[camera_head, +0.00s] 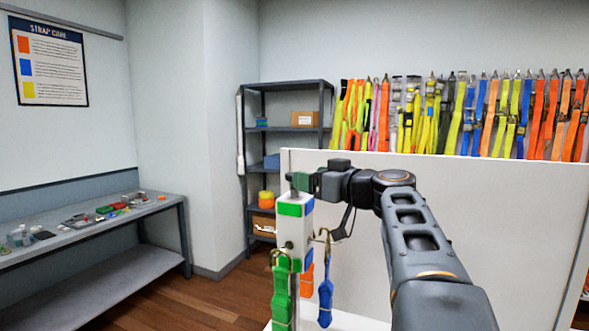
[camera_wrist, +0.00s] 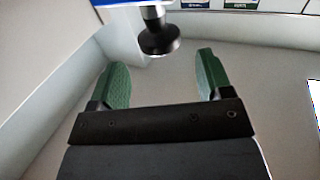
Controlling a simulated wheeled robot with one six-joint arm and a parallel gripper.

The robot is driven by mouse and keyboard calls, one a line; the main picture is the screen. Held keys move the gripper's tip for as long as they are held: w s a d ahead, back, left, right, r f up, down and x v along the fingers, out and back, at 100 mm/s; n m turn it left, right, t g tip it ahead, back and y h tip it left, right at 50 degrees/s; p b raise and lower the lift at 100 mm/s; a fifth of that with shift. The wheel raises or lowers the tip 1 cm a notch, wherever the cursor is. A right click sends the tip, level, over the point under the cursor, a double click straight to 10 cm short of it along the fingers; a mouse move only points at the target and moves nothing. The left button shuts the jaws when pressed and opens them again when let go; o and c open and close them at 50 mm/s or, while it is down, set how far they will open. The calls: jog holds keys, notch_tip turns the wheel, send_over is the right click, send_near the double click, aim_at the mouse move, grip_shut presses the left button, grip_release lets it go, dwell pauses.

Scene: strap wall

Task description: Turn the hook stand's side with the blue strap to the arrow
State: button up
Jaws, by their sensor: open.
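The hook stand (camera_head: 290,237) is a white post below and left of the arm in the head view. Its left-facing side has a green band and a hook with a green strap (camera_head: 281,295). Its right-facing side has a blue band and a hook with the blue strap (camera_head: 325,298). An orange strap (camera_head: 307,279) shows partly behind. My gripper (camera_head: 300,183) is at the stand's top. In the wrist view my gripper (camera_wrist: 161,64) has its green fingers wide apart, with nothing between them. A black knob (camera_wrist: 159,40) lies beyond the gap, toward the top edge. I see no arrow.
A white panel (camera_head: 450,235) stands close behind the stand and arm. Many coloured straps (camera_head: 480,115) hang on the wall beyond it. A grey shelf rack (camera_head: 288,135) stands behind left. A bench (camera_head: 150,213) with small items is at left, with open floor (camera_head: 200,300) between.

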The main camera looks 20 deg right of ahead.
jog(key=shift+p+x, duration=0.8)
jog(key=shift+x, duration=2.05)
jog(key=c, duration=1.2)
jog(key=shift+f, duration=0.1)
